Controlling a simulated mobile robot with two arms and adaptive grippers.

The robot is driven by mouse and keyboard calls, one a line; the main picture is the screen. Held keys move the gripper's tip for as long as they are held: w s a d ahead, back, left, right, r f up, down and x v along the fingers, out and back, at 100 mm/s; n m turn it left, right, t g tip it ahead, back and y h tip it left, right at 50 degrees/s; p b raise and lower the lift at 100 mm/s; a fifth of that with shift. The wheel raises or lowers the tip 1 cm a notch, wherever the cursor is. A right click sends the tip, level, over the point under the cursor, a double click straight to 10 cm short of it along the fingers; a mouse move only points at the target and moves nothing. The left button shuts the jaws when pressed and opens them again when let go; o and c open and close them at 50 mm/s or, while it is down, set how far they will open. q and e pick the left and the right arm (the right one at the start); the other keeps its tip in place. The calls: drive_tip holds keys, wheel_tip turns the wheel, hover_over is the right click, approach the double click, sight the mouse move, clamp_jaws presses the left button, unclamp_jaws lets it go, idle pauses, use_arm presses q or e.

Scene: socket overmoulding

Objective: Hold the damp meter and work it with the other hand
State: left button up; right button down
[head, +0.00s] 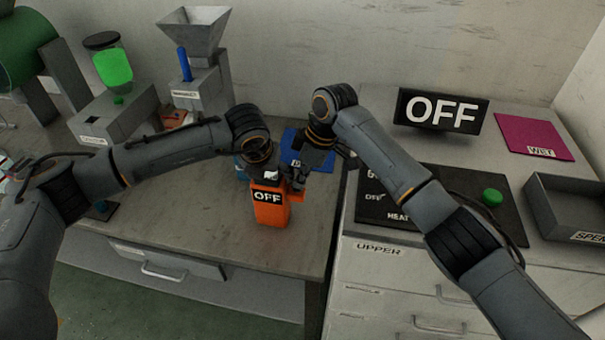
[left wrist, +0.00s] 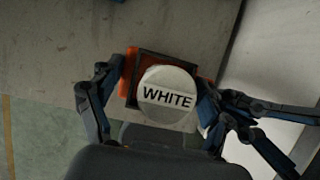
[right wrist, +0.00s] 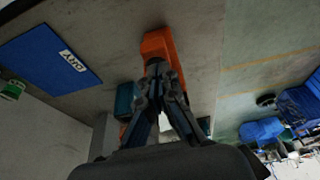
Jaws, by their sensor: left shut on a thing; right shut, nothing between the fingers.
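The orange damp meter (head: 270,213) hangs above the front right part of the left bench, its small dark display reading OFF. My left gripper (head: 266,172) is shut on its upper part from above. In the left wrist view a round white disc marked WHITE (left wrist: 167,97) covers much of the meter (left wrist: 131,82), between my left fingers. My right gripper (head: 298,182) is shut and empty, close to the meter's right side. In the right wrist view its closed fingertips (right wrist: 157,66) overlap the orange meter (right wrist: 158,43); whether they touch cannot be told.
A blue mat marked DRY (right wrist: 52,60) lies behind the grippers. On the right bench are a large OFF sign (head: 441,111), a dark heater panel with a green button (head: 492,197), a pink WET mat (head: 533,136) and a grey tray (head: 568,206). Hoppers stand at the back left.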

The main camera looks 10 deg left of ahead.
use_arm(q)
drive_tip(key=shift+f, duration=0.1)
use_arm(e)
drive_tip(key=shift+f, duration=0.1)
drive_tip(key=shift+f, duration=0.85)
use_arm(q)
drive_tip(key=shift+s+d+r, duration=0.2)
use_arm(e)
drive_tip(key=shift+s+d+f, duration=0.15)
drive_tip(key=shift+s+d, duration=0.05)
drive_tip(key=shift+f, duration=0.1)
use_arm(q)
drive_tip(key=shift+w+a+f, duration=0.1)
drive_tip(key=shift+a+f, duration=0.1)
use_arm(e)
drive_tip(key=v, duration=1.1)
drive_tip(key=shift+a, duration=0.35)
drive_tip(key=shift+w, duration=0.15)
use_arm(q)
drive_tip(key=o, duration=1)
drive_tip(key=shift+o, duration=0.4)
drive_tip(key=shift+w, duration=0.1)
use_arm(e)
drive_tip(key=shift+w, duration=0.1)
